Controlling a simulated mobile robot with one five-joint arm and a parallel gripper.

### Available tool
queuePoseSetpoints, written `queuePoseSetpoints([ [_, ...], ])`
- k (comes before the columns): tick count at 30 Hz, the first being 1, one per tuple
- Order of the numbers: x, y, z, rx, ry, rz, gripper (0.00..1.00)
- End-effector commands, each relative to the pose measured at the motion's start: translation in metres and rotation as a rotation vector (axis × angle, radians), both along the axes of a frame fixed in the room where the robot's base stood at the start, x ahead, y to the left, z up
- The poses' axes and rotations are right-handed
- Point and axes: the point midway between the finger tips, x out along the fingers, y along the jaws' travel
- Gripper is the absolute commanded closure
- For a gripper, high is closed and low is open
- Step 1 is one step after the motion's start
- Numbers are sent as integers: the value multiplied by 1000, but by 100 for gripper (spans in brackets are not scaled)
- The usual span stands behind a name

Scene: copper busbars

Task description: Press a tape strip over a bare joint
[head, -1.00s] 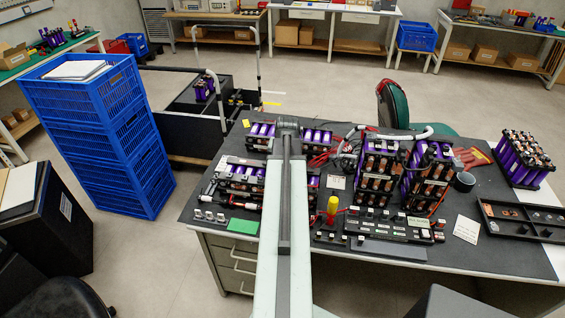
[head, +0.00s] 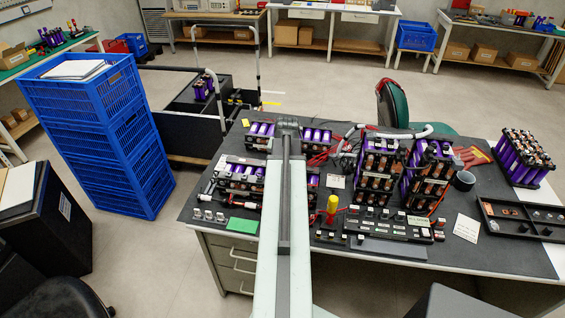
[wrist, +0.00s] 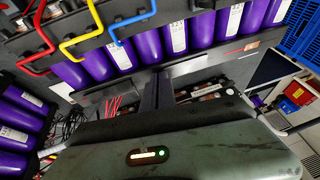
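My arm reaches forward over the dark bench. My gripper (head: 288,124) is at its far end, above or among the purple battery modules. A dark upright part of it shows in the wrist view (wrist: 157,92); whether the fingers are open or shut is unclear. A battery module (head: 240,172) with purple cells and dark bars lies left of the arm. Purple cells (wrist: 147,44) fill the top of the wrist view. Copper joints (head: 376,165) show on the upright modules to the right. I cannot pick out a tape strip or the bare joint.
Red (wrist: 38,30), yellow (wrist: 80,40) and blue (wrist: 117,31) bent bars cross the wrist view's top left. On the bench are a yellow-topped red tool (head: 331,208), a labelled black strip (head: 390,226), a dark cup (head: 464,181) and a black tray (head: 520,233). Blue crates (head: 110,140) stand left.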

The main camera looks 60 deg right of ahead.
Motion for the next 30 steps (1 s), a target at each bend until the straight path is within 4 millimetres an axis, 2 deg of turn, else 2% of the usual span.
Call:
queuePoseSetpoints([
  [13,0,1,-1,2,2,1,100],
  [14,0,1,-1,2,2,1,96],
  [16,0,1,-1,2,2,1,77],
  [17,0,1,-1,2,2,1,74],
  [30,-3,1,0,1,7,-1,74],
])
